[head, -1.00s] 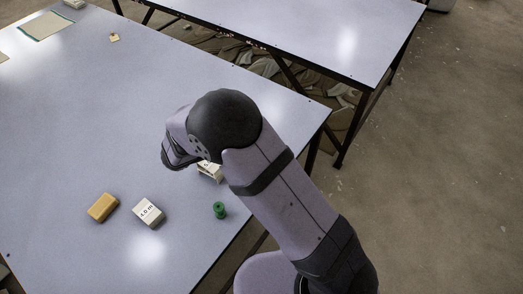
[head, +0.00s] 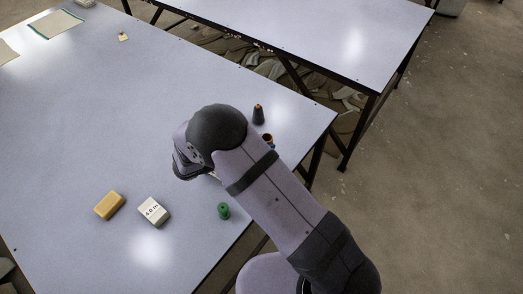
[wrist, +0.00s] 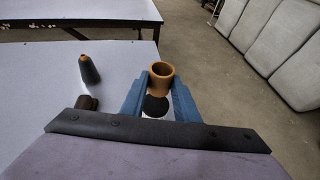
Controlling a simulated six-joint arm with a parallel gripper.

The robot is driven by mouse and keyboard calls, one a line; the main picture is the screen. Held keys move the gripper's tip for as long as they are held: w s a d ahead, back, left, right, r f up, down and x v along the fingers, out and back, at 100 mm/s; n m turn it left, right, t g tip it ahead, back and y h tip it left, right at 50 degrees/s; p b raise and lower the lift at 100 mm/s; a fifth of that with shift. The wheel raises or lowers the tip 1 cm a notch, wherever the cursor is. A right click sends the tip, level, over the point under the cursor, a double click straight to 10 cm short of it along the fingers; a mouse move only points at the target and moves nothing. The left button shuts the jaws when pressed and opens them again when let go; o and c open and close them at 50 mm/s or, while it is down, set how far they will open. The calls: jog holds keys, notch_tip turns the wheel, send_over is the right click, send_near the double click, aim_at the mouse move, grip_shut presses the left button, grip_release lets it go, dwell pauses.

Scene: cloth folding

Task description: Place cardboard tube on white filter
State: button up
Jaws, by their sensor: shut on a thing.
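The cardboard tube (wrist: 161,74) is an open-topped orange-brown cylinder, upright between the blue fingers of my gripper (wrist: 160,90) in the wrist view. The gripper is shut on it. In the wrist view, a white object with a black round top (wrist: 155,106) shows between the fingers, nearer the camera than the tube. It may be the white filter, but most of it is hidden, and I cannot tell whether the tube touches it.
A dark cone with an orange tip (head: 258,115) stands beyond the tube. A dark brown cylinder (wrist: 87,104) is left of my gripper in the wrist view. A green spool (head: 223,211), a white labelled box (head: 154,212) and a tan block (head: 109,205) lie in front.

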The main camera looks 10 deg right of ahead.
jog(key=shift+f+p, duration=0.35)
jog(key=shift+f, duration=1.65)
jog(key=shift+f, duration=0.2)
jog(key=o, duration=1)
jog(key=shift+r, duration=0.1)
jog(key=shift+r, duration=0.15)
jog(key=b+v, duration=0.3)
jog(key=v, duration=0.9)
